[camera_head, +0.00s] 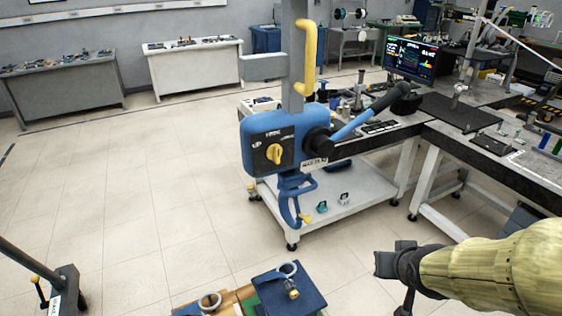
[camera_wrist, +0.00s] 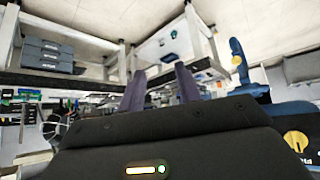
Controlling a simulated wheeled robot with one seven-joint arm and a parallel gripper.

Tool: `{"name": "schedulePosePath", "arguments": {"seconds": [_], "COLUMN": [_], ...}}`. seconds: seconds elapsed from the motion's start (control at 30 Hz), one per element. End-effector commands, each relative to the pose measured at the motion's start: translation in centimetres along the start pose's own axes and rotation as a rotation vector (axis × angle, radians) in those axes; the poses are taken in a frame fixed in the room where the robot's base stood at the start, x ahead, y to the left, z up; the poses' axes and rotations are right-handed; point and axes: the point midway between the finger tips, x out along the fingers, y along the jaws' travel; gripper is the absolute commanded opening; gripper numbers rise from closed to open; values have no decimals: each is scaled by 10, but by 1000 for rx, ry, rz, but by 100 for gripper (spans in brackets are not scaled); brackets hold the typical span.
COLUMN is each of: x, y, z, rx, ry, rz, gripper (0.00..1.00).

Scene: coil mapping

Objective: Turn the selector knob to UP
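The yellow selector knob (camera_head: 274,153) sits on the dark front plate of a blue hoist body (camera_head: 262,127) in the head view. Its grip looks near upright with a slight tilt; the small white markings around it are too small to read. My gripper (camera_head: 382,263) is at the lower right in the head view, well apart from the knob. In the wrist view its two fingers (camera_wrist: 160,80) are spread with nothing between them.
A blue-gripped lever (camera_head: 352,127) sticks out right of the hoist, and a blue hook (camera_head: 291,205) hangs below. A yellow handle (camera_head: 307,55) stands above. A white cart (camera_head: 335,187) and a workbench (camera_head: 455,150) lie behind.

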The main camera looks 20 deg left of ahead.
Motion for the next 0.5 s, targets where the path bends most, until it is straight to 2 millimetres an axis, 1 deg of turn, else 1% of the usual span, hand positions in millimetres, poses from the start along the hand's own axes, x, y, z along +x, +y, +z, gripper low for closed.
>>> {"name": "schedulePosePath", "arguments": {"seconds": [0.03, 0.07, 0.1, 0.17, 0.2, 0.27, 0.3, 0.4, 0.5], "x": [3, 1, -2, -8, -14, -26, -34, -60, -83], "y": [-11, -17, -27, -43, -55, -74, -86, -118, -142], "z": [-13, -22, -35, -52, -63, -77, -84, -99, -105], "rx": [-27, -42, -62, -90, -107, -134, -151, -187, -214], "ry": [87, 141, 213, 318, 387, 488, 553, 701, 803], "rz": [-26, -44, -72, -120, -157, -219, -264, -385, -488], "gripper": [34, 34, 34, 34, 34, 34, 34, 34, 34]}}
